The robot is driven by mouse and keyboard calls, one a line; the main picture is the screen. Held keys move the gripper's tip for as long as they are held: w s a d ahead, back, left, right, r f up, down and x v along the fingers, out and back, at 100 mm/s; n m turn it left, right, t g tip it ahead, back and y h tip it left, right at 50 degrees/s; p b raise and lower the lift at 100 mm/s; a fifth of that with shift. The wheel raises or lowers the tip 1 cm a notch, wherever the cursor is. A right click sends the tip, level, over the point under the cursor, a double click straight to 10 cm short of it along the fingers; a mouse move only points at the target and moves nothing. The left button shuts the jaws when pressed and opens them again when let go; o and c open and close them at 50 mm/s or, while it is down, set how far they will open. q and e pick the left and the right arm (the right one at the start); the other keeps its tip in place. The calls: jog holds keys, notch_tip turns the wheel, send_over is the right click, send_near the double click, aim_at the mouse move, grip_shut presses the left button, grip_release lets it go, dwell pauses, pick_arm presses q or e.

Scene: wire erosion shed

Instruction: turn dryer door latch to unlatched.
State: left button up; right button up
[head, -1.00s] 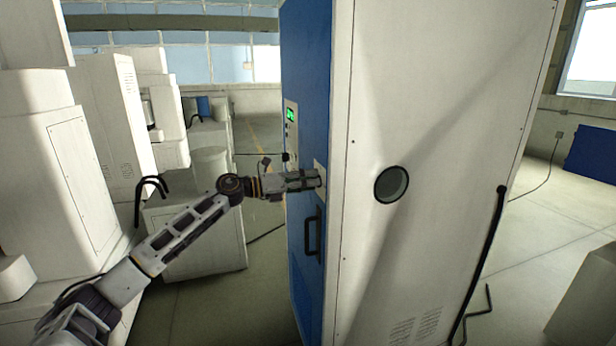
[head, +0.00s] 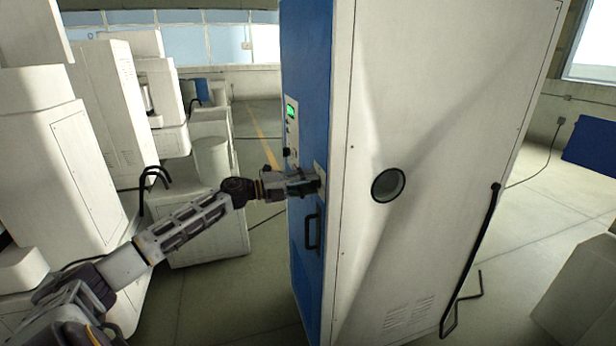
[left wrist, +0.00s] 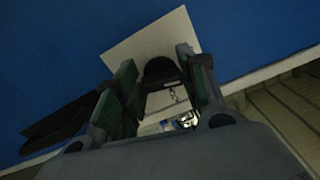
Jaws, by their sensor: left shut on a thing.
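The dryer is a tall cabinet with a blue door face (head: 306,75) and a white side. Its door latch is a dark knob (left wrist: 160,72) on a white plate (left wrist: 150,38), which also shows at the door edge in the head view (head: 320,172). My left gripper (head: 308,184) reaches the plate from the left. In the left wrist view its two fingers (left wrist: 160,85) stand on either side of the knob and are shut on it. The gripper hides the latch in the head view, so its exact angle is hard to tell. My right gripper is out of view.
A dark door handle (head: 313,231) is just below the latch and also shows in the left wrist view (left wrist: 60,125). A green-lit display (head: 291,111) sits above. White machines (head: 80,180) stand at left. Floor shows between them and the dryer.

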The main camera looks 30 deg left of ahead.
pick_arm(q)
jog(key=shift+a+n+p, duration=0.1)
jog(key=shift+n+p, duration=0.95)
jog(key=shift+n, duration=0.15)
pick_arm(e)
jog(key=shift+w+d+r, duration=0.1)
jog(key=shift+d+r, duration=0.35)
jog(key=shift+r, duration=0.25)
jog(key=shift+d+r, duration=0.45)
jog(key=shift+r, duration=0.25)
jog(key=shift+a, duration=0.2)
pick_arm(q)
jog(key=o, duration=0.8)
jog(key=shift+c, duration=0.2)
jog(key=shift+o, duration=1.2)
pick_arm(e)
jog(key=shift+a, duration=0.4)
pick_arm(q)
jog(key=shift+f, duration=0.1)
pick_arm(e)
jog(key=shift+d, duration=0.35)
